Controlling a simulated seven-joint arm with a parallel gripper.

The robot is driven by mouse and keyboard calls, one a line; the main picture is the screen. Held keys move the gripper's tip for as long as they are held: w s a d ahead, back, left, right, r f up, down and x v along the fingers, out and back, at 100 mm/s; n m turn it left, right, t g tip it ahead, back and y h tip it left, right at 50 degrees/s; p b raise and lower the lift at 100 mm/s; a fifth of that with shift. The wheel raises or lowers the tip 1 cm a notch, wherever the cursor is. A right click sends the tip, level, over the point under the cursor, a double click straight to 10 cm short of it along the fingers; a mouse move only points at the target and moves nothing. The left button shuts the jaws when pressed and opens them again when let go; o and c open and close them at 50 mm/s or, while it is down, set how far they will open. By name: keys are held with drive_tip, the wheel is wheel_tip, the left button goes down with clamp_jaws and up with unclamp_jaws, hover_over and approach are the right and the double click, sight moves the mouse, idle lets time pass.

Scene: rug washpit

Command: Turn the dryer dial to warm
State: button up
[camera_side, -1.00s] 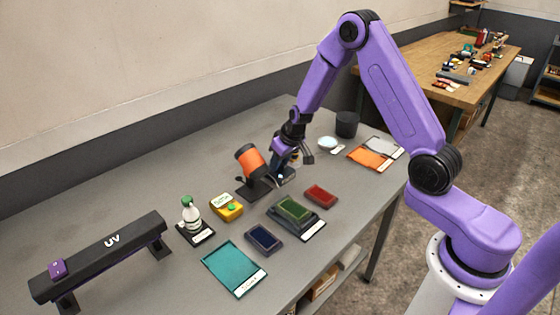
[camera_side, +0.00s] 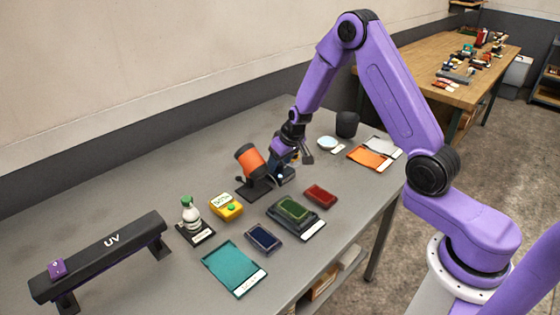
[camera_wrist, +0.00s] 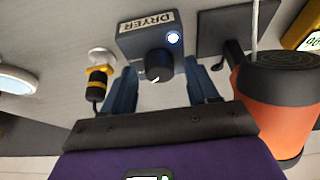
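The dryer control box (camera_wrist: 148,38), labelled DRYER, shows upside down in the wrist view, with a lit round light (camera_wrist: 173,38). Its dark dial (camera_wrist: 158,65) has a white pointer mark, toward the lower left of the knob in that view. My gripper (camera_wrist: 162,92) is open, its two blue fingers apart on either side of the dial, with visible gaps. In the side view my gripper (camera_side: 292,158) is low over the box (camera_side: 284,174), hiding much of it. The orange dryer (camera_side: 250,160) stands left of the box. The dial's warm marking is not readable.
A yellow device (camera_side: 226,207) and a white bottle (camera_side: 190,212) stand left of the dryer. Green (camera_side: 293,208) and red (camera_side: 320,195) pads lie in front. A black cylinder (camera_side: 347,124) stands behind right. A yellow-black item (camera_wrist: 97,84) is close to one finger.

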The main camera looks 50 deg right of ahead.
drive_tip(key=v, duration=1.7)
drive_tip(key=shift+r, duration=0.15)
drive_tip(key=shift+o, duration=0.2)
drive_tip(key=shift+s+a, duration=0.1)
drive_tip(key=w+n+g, duration=0.4)
drive_tip(key=w+n, duration=0.3)
drive_tip(key=n, duration=1)
wheel_tip(320, 180, down, 16)
drive_tip(key=shift+w+f, duration=0.15)
drive_tip(key=shift+f, duration=0.1)
